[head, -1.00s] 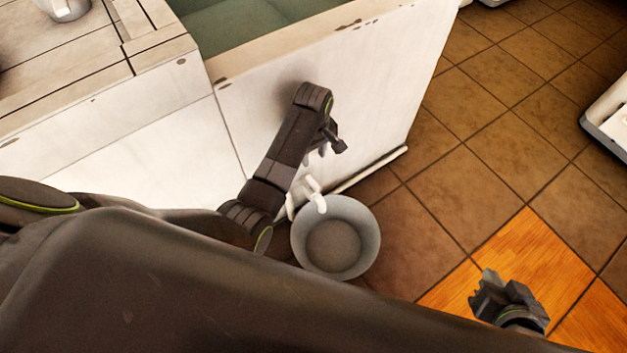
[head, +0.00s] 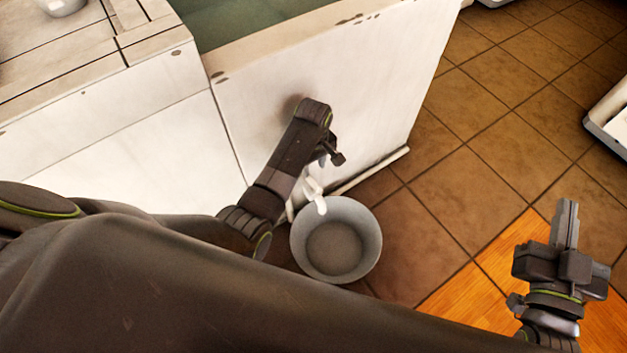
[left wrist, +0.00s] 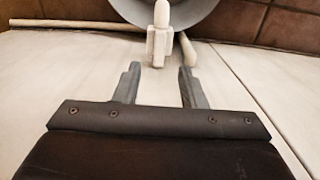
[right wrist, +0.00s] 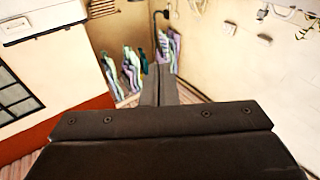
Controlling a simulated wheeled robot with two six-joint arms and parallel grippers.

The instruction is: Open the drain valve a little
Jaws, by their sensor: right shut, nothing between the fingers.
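The white drain valve (head: 315,196) sticks out low on the front of the white washbasin (head: 340,85), above a grey bucket (head: 370,240). In the left wrist view the valve (left wrist: 160,42) stands just beyond my fingertips, roughly centred between them, with the bucket (left wrist: 215,18) behind. My left gripper (left wrist: 160,72) is open and empty, short of the valve. In the head view my left arm hides most of its fingers. My right gripper (head: 567,212) is shut and empty, out to the right over the floor, away from the valve.
A thin white pipe (head: 372,170) runs along the basin's foot beside the valve. A white tray-like thing (head: 610,120) stands at the right edge. The tiled floor (head: 480,150) between is clear. Greenish water (head: 240,20) shows in the basin.

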